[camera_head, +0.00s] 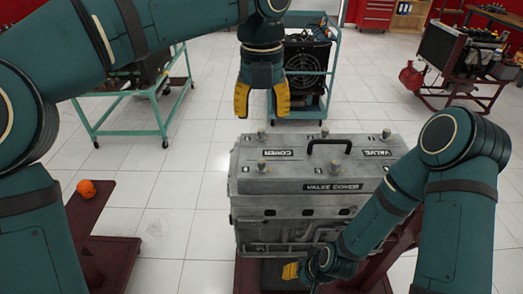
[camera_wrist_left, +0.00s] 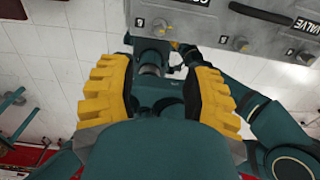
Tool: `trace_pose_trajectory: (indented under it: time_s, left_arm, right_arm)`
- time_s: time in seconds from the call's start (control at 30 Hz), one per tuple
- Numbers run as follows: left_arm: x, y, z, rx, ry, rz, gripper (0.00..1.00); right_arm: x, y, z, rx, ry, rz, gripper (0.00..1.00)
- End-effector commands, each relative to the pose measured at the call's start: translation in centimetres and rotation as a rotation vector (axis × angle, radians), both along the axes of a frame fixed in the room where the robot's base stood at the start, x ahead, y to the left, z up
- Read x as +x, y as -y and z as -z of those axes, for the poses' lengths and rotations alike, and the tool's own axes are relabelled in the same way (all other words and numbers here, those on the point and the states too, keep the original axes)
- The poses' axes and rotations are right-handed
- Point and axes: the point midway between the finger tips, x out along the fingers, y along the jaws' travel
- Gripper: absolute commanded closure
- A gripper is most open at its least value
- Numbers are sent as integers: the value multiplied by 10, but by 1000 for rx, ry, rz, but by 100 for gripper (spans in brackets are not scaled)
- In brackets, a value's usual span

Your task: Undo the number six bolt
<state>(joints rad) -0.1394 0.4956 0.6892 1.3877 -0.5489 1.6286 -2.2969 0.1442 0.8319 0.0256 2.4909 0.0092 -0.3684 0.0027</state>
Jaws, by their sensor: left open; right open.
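The engine block (camera_head: 300,206) with a grey valve cover (camera_head: 285,183) stands in the middle of the head view. Several bolts stand up from the cover, including a back left bolt (camera_head: 261,134), a back right bolt (camera_head: 386,134) and a front left bolt (camera_head: 261,165). The small numbers beside them are too unclear to tell which is six. My left gripper (camera_head: 262,100) is open and empty, pointing down above and behind the cover's back left edge. In the left wrist view, a bolt (camera_wrist_left: 159,28) shows beyond the open fingers. My right gripper (camera_head: 292,271) is low in front of the engine, partly hidden.
A black handle (camera_head: 329,142) rises from the cover. An orange object (camera_head: 86,189) lies on a dark red stand (camera_head: 92,207) at the left. A green cart (camera_head: 332,75) stands behind. White floor is open between them.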

Motion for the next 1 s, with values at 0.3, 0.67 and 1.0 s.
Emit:
trace_pose_trajectory:
  time_s: [0.3,0.67,1.0]
  left_arm:
    - [0,-1,60,3,-5,-2,51]
    - [0,-1,119,2,-4,-3,51]
    - [0,-1,132,0,-3,-4,51]
  right_arm:
    - [0,-1,16,-3,-1,0,53]
    - [1,-1,28,-5,-1,1,53]
    - [1,-1,29,-6,-1,1,53]
